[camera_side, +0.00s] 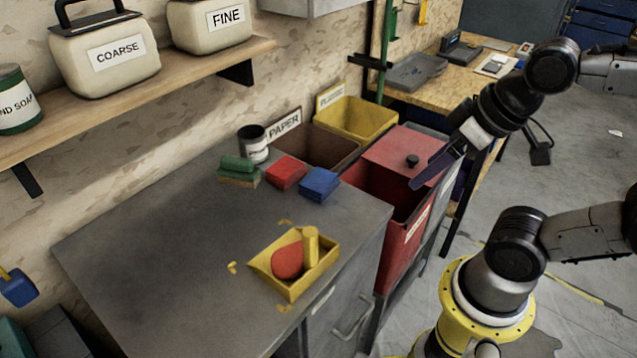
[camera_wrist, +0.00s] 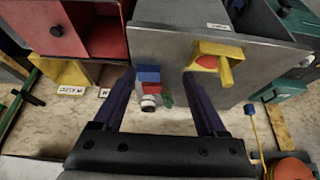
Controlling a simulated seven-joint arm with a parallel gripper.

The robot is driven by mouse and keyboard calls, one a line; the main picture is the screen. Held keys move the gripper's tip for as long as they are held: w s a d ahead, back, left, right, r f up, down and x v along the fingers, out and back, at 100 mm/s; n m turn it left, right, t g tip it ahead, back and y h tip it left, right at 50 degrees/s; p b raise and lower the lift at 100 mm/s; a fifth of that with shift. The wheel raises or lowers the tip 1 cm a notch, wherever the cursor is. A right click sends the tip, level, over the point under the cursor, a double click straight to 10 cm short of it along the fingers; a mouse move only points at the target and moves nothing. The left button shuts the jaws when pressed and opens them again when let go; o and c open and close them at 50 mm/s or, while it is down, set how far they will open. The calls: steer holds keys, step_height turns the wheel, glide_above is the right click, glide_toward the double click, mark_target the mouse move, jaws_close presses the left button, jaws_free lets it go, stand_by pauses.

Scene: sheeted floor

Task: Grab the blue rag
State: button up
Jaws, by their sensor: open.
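The blue rag (camera_side: 319,184) lies folded on the grey worktop, close to its back right edge. It sits just right of a folded red rag (camera_side: 286,173). My gripper (camera_side: 416,184) is up and to the right of the blue rag, over the red bin, well apart from the rag. Its dark purple fingers are spread with nothing between them. In the wrist view the blue rag (camera_wrist: 148,74) shows between the open fingers (camera_wrist: 159,74) but farther off, above the red rag in the picture.
Green rags (camera_side: 238,169) and a labelled can (camera_side: 253,144) stand left of the red rag. A yellow tray (camera_side: 318,272) holds a red object and a yellow cylinder. Open red (camera_side: 412,232), brown (camera_side: 322,147) and yellow (camera_side: 357,122) bins border the worktop. The worktop's left is clear.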

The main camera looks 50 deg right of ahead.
steer(key=shift+o, duration=0.2)
steer(key=o, duration=0.4)
